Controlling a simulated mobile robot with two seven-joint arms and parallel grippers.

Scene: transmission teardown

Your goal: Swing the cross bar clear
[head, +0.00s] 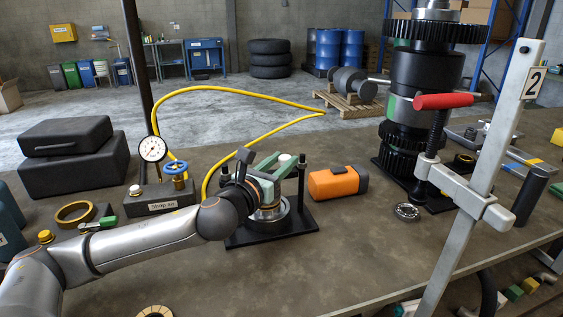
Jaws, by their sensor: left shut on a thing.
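The pale green cross bar (284,168) lies over the small cylinder fixture (270,212), near the middle of the bench. The fixture stands on a black base plate (302,222) with upright black posts beside it. My left arm reaches in from the left, and my left gripper (250,180) is at the near left end of the cross bar, shut on it. The dark wrist and fingers hide part of the bar and the left side of the fixture. My right gripper is not in view.
A clamp with a red handle (443,101) and a tall gear stack (424,75) stand at right. The front middle bench is mostly clear.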

